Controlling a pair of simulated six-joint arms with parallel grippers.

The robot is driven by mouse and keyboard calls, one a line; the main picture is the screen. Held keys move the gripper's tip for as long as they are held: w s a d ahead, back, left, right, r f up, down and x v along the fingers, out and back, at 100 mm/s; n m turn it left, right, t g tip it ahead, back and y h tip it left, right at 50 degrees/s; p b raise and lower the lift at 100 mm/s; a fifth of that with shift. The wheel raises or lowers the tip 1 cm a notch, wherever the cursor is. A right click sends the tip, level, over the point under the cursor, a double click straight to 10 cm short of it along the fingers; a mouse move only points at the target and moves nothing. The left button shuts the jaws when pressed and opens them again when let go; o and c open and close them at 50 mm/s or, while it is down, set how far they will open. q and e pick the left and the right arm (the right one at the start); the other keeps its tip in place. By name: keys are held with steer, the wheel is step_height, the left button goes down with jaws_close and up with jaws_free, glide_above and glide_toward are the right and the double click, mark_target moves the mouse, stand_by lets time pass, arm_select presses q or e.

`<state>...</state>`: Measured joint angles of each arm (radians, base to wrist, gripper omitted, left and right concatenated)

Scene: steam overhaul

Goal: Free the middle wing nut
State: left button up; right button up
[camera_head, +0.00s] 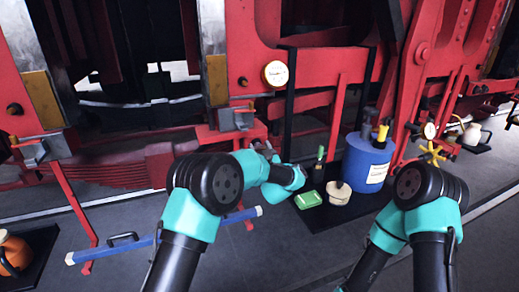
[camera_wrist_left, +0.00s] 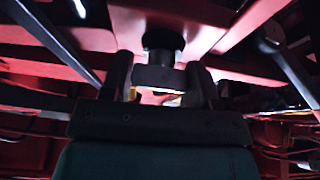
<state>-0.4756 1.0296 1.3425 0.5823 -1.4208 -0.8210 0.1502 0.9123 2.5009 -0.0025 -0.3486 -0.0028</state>
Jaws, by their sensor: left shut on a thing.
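In the left wrist view my left gripper (camera_wrist_left: 160,82) points up beneath the red frame, with a finger on each side of a grey, bar-like piece that looks like the wing nut (camera_wrist_left: 158,76). The fingers are shut on it. A dark round stud or collar (camera_wrist_left: 162,40) sits directly above it. In the head view my left arm bends at the middle, by a red bracket (camera_head: 238,134), and the gripper's fingertips are hard to make out. My right arm is in the head view at right, but its gripper is not seen.
A blue drum (camera_head: 365,165) stands on a dark mat with a green block (camera_head: 308,199) and a cream pot (camera_head: 338,192). A blue bar (camera_head: 110,249) lies low at left, near an orange pot (camera_head: 12,252). A yellow valve handle (camera_head: 433,152) is at right.

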arm_select(q)
steer(key=shift+c, duration=0.5)
steer(key=shift+n+y, duration=0.4)
steer(key=shift+n, duration=0.2)
steer(key=n+g+y, duration=0.1)
steer(key=n, duration=0.2)
steer(key=n+y, duration=0.1)
steer(key=n, duration=0.2)
steer(key=shift+g+y, duration=0.3)
steer(key=shift+g, duration=0.1)
steer(key=n+g+y, duration=0.1)
steer(key=n, duration=0.3)
steer(key=n+g+y, duration=0.1)
steer(key=n+g, duration=0.1)
steer(key=n, duration=0.2)
steer(key=shift+n, duration=0.3)
steer(key=n+g, duration=0.1)
steer(key=n, duration=0.2)
steer(key=n+g, duration=0.1)
steer(key=n, duration=0.2)
steer(key=shift+g, duration=0.3)
steer(key=n, duration=0.2)
steer(key=n+g+h, duration=0.1)
steer(key=n, duration=0.1)
steer(key=shift+h, duration=0.3)
steer(key=shift+n, duration=0.3)
